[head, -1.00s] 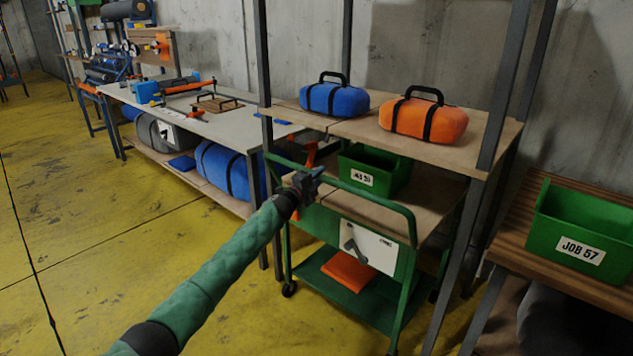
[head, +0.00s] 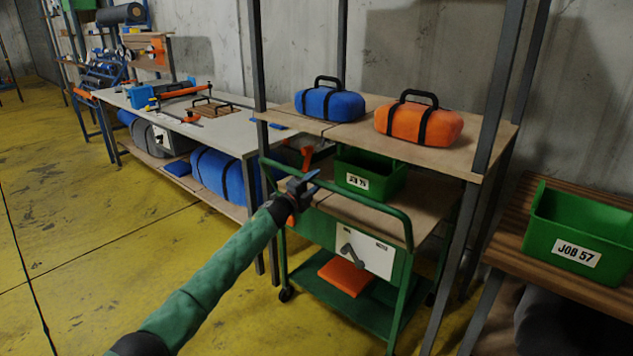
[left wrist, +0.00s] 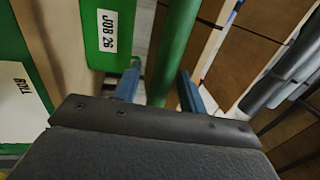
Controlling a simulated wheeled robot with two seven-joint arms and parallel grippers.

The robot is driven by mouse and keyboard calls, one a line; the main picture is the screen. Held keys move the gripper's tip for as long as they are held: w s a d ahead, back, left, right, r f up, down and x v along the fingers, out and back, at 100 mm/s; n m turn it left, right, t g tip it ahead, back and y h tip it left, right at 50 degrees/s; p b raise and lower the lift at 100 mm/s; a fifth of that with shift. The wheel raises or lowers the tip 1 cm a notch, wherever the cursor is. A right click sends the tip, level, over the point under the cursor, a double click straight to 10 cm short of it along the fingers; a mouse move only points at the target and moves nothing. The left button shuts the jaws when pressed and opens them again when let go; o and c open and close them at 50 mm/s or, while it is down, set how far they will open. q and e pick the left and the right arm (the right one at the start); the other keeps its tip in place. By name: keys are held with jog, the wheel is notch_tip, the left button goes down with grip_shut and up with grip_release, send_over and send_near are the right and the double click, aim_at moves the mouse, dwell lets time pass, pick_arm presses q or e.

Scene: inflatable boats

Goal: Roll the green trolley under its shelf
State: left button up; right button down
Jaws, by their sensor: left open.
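The green trolley (head: 398,290) stands at the wooden shelf (head: 345,127), its back part beneath the board and its handle side out front. Its green tube handle (head: 385,206) runs along the near side, above a front with a white panel (head: 364,250). My left gripper (head: 303,182) is open at the handle's left part. In the left wrist view, the green tube (left wrist: 175,50) passes between the blue fingers (left wrist: 157,92); I cannot tell whether they touch it. My right gripper is out of view.
A green bin (head: 368,172) sits at the trolley's top level. Blue (head: 330,101) and orange (head: 418,122) bags lie on the shelf. A dark upright (head: 470,215) stands right of the trolley. A bench holds a JOB 57 bin (head: 575,240). Yellow floor (head: 80,230) is clear at left.

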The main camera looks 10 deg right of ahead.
pick_arm(q)
jog(key=v, duration=0.6)
jog(key=shift+s+a, duration=0.2)
jog(key=shift+s, duration=0.05)
jog(key=shift+f, duration=0.1)
